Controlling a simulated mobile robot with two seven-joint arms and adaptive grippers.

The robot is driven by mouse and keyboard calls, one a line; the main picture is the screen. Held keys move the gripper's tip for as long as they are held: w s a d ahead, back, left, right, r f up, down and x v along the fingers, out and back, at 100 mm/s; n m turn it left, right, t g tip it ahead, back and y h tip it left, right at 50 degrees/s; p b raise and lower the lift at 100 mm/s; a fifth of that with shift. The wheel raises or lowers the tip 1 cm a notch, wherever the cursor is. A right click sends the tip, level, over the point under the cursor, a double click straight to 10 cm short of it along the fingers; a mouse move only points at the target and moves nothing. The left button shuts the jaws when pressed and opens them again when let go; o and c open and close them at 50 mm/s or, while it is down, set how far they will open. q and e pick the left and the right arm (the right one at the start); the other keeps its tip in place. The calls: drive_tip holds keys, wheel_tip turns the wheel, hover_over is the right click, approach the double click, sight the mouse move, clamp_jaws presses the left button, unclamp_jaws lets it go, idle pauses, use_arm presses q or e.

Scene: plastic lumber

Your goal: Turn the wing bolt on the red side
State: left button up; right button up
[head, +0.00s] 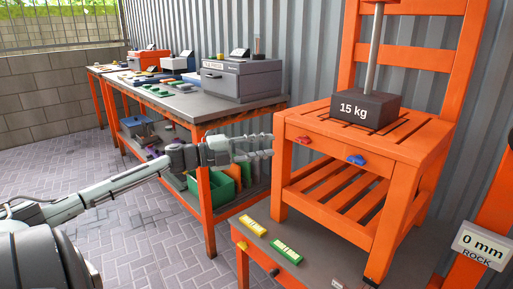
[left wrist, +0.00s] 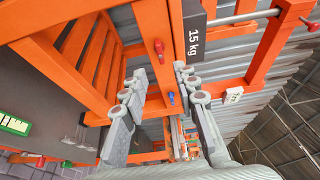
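An orange chair (head: 345,140) stands on a low grey bench. Its front rail carries a red wing bolt (head: 305,140) on the left and a blue wing bolt (head: 356,160) on the right. My left gripper (head: 270,145) is open and empty, level with the rail and just left of the red bolt, not visibly touching it. In the left wrist view, its two fingers are spread apart (left wrist: 160,78). There the red bolt (left wrist: 159,48) shows beyond the fingertips, and the blue bolt (left wrist: 171,98) appears between the fingers. My right gripper is out of view.
A dark 15 kg weight (head: 366,106) sits on the chair seat under a metal rod. A yellow block (head: 253,225) and a green block (head: 286,249) lie on the bench. A workbench (head: 195,102) with a green bin (head: 220,186) below stands behind my left arm. A "0 mm ROCK" sign (head: 482,246) is at right.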

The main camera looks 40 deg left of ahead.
use_arm(q)
drive_tip(key=shift+v, duration=1.05)
drive_tip(key=s+a+f+n+y, duration=0.25)
drive_tip(key=f+n+y, duration=0.7)
drive_tip(key=f, duration=0.75)
drive_tip(key=s+d+f+n+g+y, duration=0.1)
drive_tip(key=s+d+f+n+g, duration=0.2)
drive_tip(key=f, duration=0.6)
drive_tip(key=s+d+f+n+g+y, duration=0.1)
drive_tip(key=s+f+n+y, duration=0.1)
drive_tip(key=s+f+n, duration=0.45)
drive_tip(key=s+d+f+n+g+h, duration=0.1)
drive_tip(key=s+d+f+g, duration=0.3)
drive_tip(key=s+d+f, duration=0.3)
drive_tip(key=s+d+f+n+g+h, duration=0.2)
drive_tip(key=s+d+f+g, duration=0.3)
drive_tip(key=d+f, duration=0.5)
drive_tip(key=s+d, duration=0.2)
drive_tip(key=d, duration=0.2)
drive_tip(key=shift+s+d+f, duration=0.25)
drive_tip(key=shift+s+d, duration=0.15)
drive_tip(key=shift+o, duration=0.2)
drive_tip(key=shift+s, duration=0.1)
